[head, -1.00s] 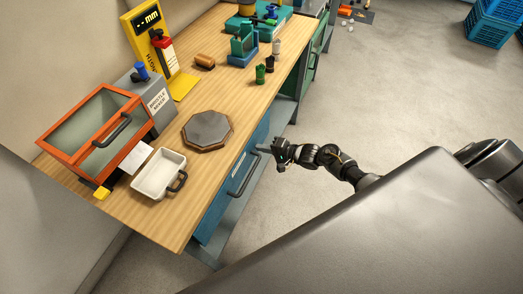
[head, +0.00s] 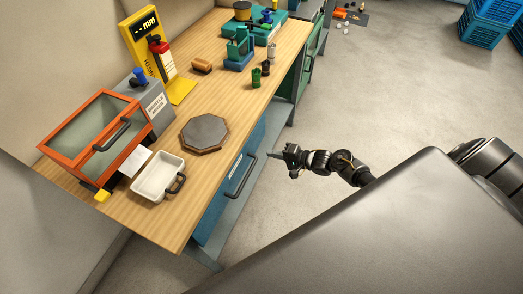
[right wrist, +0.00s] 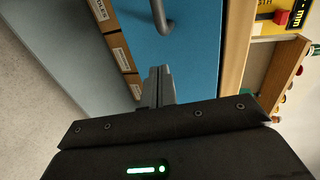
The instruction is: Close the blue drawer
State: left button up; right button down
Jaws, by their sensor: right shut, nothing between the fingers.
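The blue drawer (head: 215,208) is set under the wooden bench top, with a dark bar handle (head: 241,177) on its front. Its front looks close under the bench edge, and no open gap shows from above. In the right wrist view the blue drawer front (right wrist: 185,62) fills the upper middle, with part of the handle (right wrist: 160,15) at the top. My right gripper (head: 274,154) is shut and empty, apart from the drawer front and to the right of the handle. Its shut fingers (right wrist: 158,85) point at the blue front in the wrist view. My left gripper is out of view.
On the bench (head: 112,207) are a white tray (head: 148,182), an octagonal plate (head: 204,134), an orange-framed box (head: 83,170) and a yellow gauge (head: 150,55). Cardboard boxes (right wrist: 122,52) sit beside the blue front in the wrist view. The floor (head: 345,105) right of the bench is clear.

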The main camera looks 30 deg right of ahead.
jog(key=v, duration=0.7)
jog(key=shift+s+d, duration=0.2)
jog(key=shift+s, duration=0.1)
